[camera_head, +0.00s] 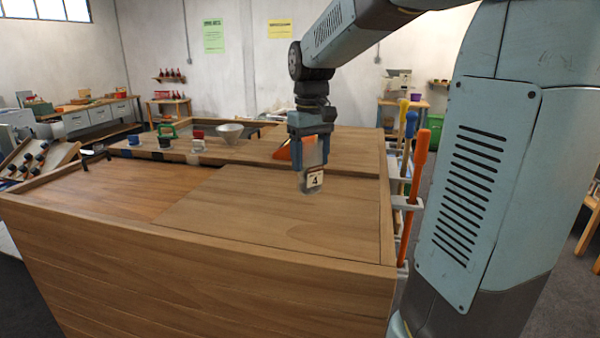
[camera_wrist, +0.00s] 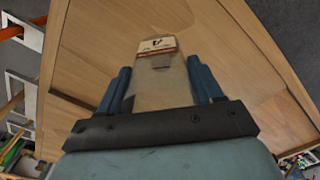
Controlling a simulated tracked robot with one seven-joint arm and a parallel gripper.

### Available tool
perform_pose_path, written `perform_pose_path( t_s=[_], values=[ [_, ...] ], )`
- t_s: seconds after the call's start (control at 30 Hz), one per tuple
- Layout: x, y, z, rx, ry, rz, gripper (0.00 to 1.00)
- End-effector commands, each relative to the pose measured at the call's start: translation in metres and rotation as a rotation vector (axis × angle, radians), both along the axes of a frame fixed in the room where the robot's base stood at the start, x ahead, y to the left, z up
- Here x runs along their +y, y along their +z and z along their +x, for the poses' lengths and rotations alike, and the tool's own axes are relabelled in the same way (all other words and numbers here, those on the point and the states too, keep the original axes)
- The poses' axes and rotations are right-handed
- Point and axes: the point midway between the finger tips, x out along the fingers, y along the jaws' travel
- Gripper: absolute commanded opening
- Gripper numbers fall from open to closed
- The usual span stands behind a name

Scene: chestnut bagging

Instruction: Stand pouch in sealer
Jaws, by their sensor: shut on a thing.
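My gripper (camera_head: 310,152) is shut on a pouch (camera_head: 312,181) and holds it above the right part of the wooden workbench (camera_head: 260,215). No sealer can be made out with certainty.
An orange object (camera_head: 283,151) stands just behind my gripper, partly hidden. A pale funnel (camera_head: 228,133), a blue cup (camera_head: 133,140) and a green item (camera_head: 166,130) are farther back. Long-handled tools (camera_head: 412,180) line the bench's right side. The front bench surface is clear.

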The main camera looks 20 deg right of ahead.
Motion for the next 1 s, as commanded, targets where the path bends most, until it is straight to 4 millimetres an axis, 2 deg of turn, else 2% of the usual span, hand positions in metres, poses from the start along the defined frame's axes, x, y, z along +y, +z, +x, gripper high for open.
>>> perform_pose_path(
  t_s=[0.2,0.5,0.7,1.0],
  values=[
    [-0.013,0.018,-0.041,-0.002,-0.001,0.001,0.12],
    [-0.024,0.034,-0.076,0.000,-0.001,0.001,0.12],
    [-0.027,0.037,-0.083,0.000,-0.001,0.001,0.12],
    [-0.027,0.038,-0.084,0.001,0.000,0.001,0.12]
  ],
)
